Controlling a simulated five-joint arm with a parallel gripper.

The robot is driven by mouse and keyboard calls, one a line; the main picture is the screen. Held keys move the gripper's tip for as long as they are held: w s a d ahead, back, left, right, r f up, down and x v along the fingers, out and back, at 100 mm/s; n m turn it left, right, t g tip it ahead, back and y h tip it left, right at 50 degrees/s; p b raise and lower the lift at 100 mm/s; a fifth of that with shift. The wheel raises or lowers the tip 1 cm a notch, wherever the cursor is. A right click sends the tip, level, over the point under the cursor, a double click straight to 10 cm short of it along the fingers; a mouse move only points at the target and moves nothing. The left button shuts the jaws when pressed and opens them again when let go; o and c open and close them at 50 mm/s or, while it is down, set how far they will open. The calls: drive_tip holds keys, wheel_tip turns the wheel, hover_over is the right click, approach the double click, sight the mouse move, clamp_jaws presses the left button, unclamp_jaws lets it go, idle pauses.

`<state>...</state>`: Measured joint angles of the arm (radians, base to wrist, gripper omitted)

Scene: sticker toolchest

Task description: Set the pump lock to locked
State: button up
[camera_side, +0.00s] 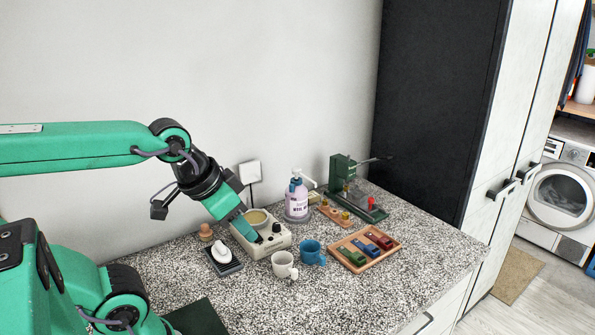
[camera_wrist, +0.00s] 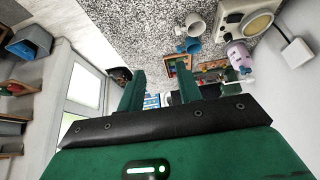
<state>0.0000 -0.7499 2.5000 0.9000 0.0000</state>
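The pump bottle (camera_side: 297,205) is lilac with a label and a white pump head. It stands upright at the back of the counter, and a blue part sits at its neck. It also shows in the wrist view (camera_wrist: 239,57) at the upper right. The lock's setting is too small to tell. My gripper (camera_side: 252,236) is in front of the cream appliance in the side view, left of the bottle and apart from it. In the wrist view my gripper (camera_wrist: 159,84) has its two fingers spread, with nothing between them.
The cream appliance (camera_side: 273,244) has a round top and dark knob. A white mug (camera_side: 283,266) and blue mug (camera_side: 312,252) stand in front. A wooden tray (camera_side: 341,257) of coloured blocks lies right. A green press (camera_side: 342,175) stands behind. The front counter is clear.

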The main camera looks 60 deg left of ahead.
drive_tip(key=shift+c, duration=1.3)
drive_tip(key=w+a+r+n+g, duration=0.1)
drive_tip(key=w+a+r+n, duration=0.2)
drive_tip(key=w+a, duration=0.35)
drive_tip(key=w+a+r+n+g, duration=0.2)
drive_tip(key=w+a+n, duration=0.1)
drive_tip(key=w, duration=0.7)
drive_tip(key=w+a+f+n+g, duration=0.1)
drive_tip(key=w+a+f+n, duration=0.1)
drive_tip(key=w+a+f, duration=0.1)
drive_tip(key=w+a+f+n, duration=0.2)
drive_tip(key=w+a, duration=0.3)
drive_tip(key=a, duration=0.3)
drive_tip(key=w+a+f+n+g, duration=0.1)
drive_tip(key=w+a+f+n, duration=0.1)
drive_tip(key=w+a+f, duration=0.2)
drive_tip(key=shift+w+a+f+n+g, duration=0.15)
drive_tip(key=shift+a+n, duration=0.05)
drive_tip(key=shift+a, duration=0.2)
drive_tip(key=shift+w+a+f+n+g, duration=0.1)
drive_tip(key=shift+a+n+g, duration=0.1)
drive_tip(key=shift+a, duration=0.15)
